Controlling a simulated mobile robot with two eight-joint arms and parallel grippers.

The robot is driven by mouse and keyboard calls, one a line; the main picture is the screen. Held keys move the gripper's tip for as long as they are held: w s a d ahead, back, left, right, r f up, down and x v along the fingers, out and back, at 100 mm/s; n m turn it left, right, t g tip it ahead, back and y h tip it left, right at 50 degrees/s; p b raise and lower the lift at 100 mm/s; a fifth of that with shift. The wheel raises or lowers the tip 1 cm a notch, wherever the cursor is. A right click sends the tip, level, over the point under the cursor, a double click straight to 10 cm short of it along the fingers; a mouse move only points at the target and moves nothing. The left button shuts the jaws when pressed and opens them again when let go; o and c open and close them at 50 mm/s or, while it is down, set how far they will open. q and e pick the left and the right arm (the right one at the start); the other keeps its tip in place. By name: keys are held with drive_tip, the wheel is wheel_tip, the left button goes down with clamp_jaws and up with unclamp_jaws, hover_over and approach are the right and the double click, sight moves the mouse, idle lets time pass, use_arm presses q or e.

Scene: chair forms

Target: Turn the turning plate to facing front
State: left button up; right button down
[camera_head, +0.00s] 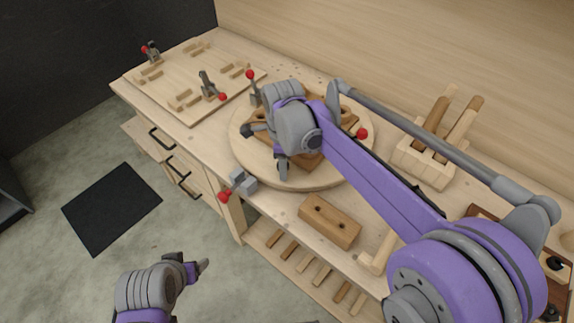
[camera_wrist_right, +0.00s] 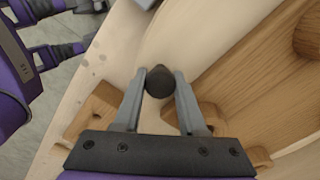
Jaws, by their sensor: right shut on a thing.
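The turning plate (camera_head: 325,174) is a round pale wooden disc on the workbench, with darker wooden pieces on it. Red-tipped clamps stand at its left and right sides. My right gripper (camera_head: 268,150) is over the plate's near-left part, and the arm covers much of the plate. In the wrist view my right gripper (camera_wrist_right: 160,85) is shut on a dark round knob (camera_wrist_right: 159,81), one finger on each side. The knob's base is hidden. My left gripper (camera_head: 196,268) hangs over the floor in front of the bench, apart from the plate; its jaw opening is unclear.
A flat board (camera_head: 190,105) with clamps and small blocks lies at the back left. A grey clamp with a red tip (camera_head: 240,184) sits at the bench's front edge. A wooden block with two holes (camera_head: 330,221) lies in front of the plate. A slotted wooden stand (camera_head: 424,164) is at right.

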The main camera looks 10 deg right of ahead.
idle(0.4)
drive_tip(key=shift+c, duration=2.4)
unclamp_jaws()
drive_tip(key=shift+r, duration=0.1)
wheel_tip(320, 180, up, 11)
drive_tip(key=shift+f+p, duration=0.15)
drive_tip(key=shift+p, duration=0.25)
